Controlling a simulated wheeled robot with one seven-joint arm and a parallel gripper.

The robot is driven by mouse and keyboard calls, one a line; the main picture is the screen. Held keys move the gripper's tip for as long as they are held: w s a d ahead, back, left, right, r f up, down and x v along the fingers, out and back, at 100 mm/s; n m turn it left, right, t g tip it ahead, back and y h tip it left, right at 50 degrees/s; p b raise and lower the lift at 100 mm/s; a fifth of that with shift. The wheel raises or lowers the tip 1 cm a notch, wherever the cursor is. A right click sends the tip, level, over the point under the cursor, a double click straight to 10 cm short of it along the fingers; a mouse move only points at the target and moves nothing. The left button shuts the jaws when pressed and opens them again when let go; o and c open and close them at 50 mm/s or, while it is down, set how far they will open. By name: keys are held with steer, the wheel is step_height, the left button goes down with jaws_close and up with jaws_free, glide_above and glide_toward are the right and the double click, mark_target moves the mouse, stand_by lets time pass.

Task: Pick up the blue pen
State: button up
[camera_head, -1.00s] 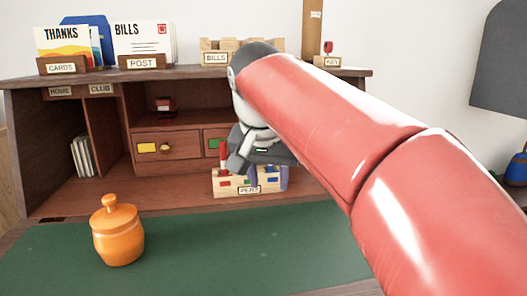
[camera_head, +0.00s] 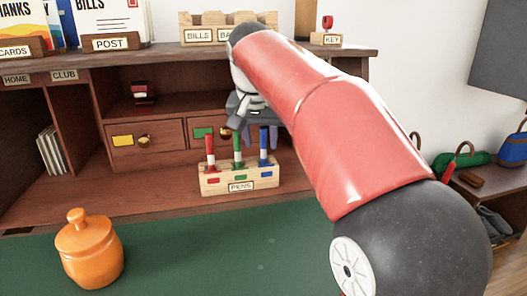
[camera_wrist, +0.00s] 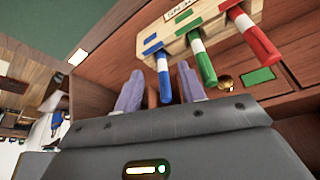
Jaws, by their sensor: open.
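The blue pen (camera_head: 264,150) stands upright at the right end of a wooden holder labelled PENS (camera_head: 241,183), with a white band around it. A green pen (camera_head: 238,148) and a red pen (camera_head: 210,150) stand in the same holder to its left. My gripper (camera_head: 262,138) is open, its purple fingers at the height of the pen tops. In the wrist view, the blue pen (camera_wrist: 164,78) shows between the two spread fingers of my gripper (camera_wrist: 160,72), nearer the right one. I cannot tell its exact depth between them.
The desk's drawers (camera_head: 163,138) are behind the holder, under a top shelf (camera_head: 190,57) carrying card boxes. An orange jar (camera_head: 88,250) stands at the front left. The green desk mat (camera_head: 200,255) is clear in front of the holder.

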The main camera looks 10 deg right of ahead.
mark_target(263, 133)
steer(key=w, duration=0.1)
steer(key=w+d, duration=0.1)
steer(key=shift+w+d+p, duration=0.1)
steer(key=shift+w+p, duration=0.25)
steer(key=shift+p, duration=0.05)
steer(key=shift+w+x, duration=0.25)
steer(key=shift+x, duration=1)
steer(key=shift+w+d+f+b, duration=0.1)
steer(key=shift+w+f+b, duration=0.05)
steer(key=shift+f+b, duration=0.15)
steer(key=shift+c, duration=0.4)
jaws_close()
